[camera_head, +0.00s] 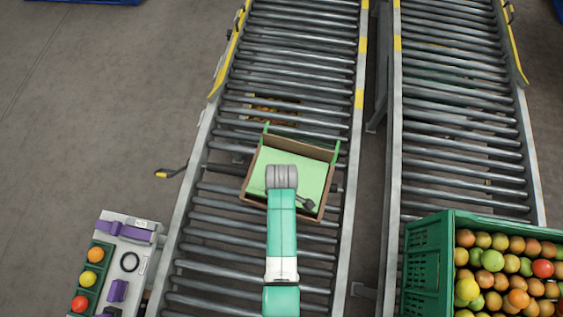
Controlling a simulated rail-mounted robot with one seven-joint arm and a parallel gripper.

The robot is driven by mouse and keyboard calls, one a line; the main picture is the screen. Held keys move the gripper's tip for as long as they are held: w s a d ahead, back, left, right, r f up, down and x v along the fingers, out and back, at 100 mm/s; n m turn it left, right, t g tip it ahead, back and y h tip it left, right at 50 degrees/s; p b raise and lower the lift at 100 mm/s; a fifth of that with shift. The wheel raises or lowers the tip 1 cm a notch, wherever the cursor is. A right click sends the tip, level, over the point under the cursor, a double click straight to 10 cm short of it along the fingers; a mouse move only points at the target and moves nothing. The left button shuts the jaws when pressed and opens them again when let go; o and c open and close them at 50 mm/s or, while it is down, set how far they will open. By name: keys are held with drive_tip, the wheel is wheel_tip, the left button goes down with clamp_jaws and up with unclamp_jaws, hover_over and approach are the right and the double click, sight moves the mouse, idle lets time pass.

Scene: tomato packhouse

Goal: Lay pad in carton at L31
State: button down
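A brown carton (301,147) sits slightly turned on the left roller conveyor, with bright green strips at its far corners. A light green pad (315,176) shows within the carton's walls and covers most of its opening. I cannot tell how deep it lies or whether it is flat on the bottom. My green arm reaches up from the bottom edge, and its grey wrist end is over the carton. My gripper (283,180) is mostly hidden under the wrist, so its fingers and any hold on the pad cannot be made out. No L31 label is readable.
A second roller conveyor (460,120) runs at the right. A green crate (428,268) full of tomatoes stands at the lower right. A bench (140,262) with purple items and tomatoes in a green holder is at the lower left.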

idle(0.4)
drive_tip(key=c, duration=1.3)
unclamp_jaws()
drive_tip(key=c, duration=0.3)
wheel_tip(320, 180, up, 10)
drive_tip(key=p, duration=1)
